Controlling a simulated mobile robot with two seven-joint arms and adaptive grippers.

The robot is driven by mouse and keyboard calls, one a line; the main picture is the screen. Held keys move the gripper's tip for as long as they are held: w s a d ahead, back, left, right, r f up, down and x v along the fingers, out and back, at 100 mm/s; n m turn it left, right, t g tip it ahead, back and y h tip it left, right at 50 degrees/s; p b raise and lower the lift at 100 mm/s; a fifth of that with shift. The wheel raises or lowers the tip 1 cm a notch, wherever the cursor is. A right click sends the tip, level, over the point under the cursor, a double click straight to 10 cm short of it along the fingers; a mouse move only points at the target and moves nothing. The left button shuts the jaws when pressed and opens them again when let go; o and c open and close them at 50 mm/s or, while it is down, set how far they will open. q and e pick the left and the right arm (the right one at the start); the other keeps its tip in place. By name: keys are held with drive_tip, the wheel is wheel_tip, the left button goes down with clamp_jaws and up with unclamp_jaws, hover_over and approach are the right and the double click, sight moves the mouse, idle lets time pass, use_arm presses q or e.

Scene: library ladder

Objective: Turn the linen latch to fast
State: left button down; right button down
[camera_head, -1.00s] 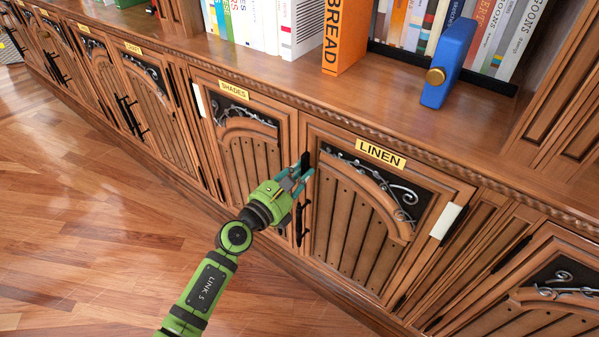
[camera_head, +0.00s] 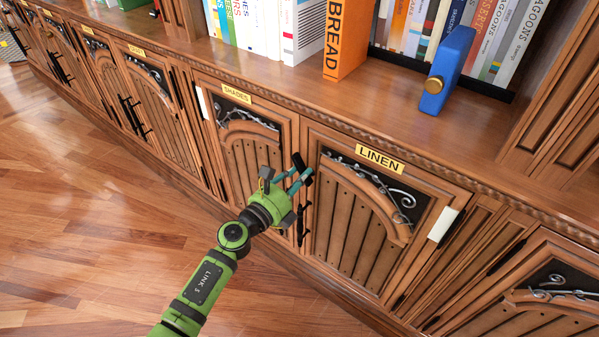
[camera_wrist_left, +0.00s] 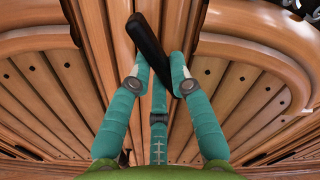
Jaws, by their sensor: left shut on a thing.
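The linen latch (camera_head: 302,166) is a short black bar near the upper left edge of the cabinet door with the LINEN label (camera_head: 379,159). It is tilted, its upper end leaning left in the head view. My left gripper (camera_head: 298,177) is shut on the latch from the front. In the left wrist view the black latch (camera_wrist_left: 149,42) slants from upper left to lower right between the teal fingers (camera_wrist_left: 157,75). The fingers hide part of the latch and its pivot. My right gripper is not in view.
A black pull handle (camera_head: 301,222) is below the latch. The SHADES door (camera_head: 248,158) adjoins on the left. On the shelf above stand an orange BREAD book (camera_head: 347,40), a blue block with a brass knob (camera_head: 449,65) and several books. The wood floor (camera_head: 90,220) is clear.

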use_arm(q)
drive_tip(key=n+p, duration=0.1)
drive_tip(key=n, duration=0.3)
drive_tip(key=f+n, duration=0.1)
drive_tip(key=n, duration=0.3)
drive_tip(key=n+p, duration=0.1)
drive_tip(key=n, duration=0.2)
drive_tip(key=shift+a+f+n+p, duration=0.1)
drive_tip(key=shift+f+n+p, duration=0.1)
drive_tip(key=shift+n+p, duration=0.15)
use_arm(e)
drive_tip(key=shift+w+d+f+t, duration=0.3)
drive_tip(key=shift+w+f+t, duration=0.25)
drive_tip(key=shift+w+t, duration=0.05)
use_arm(q)
drive_tip(key=c, duration=1.1)
unclamp_jaws()
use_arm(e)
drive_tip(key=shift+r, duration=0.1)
use_arm(q)
drive_tip(key=v, duration=1.2)
drive_tip(key=shift+w, duration=0.1)
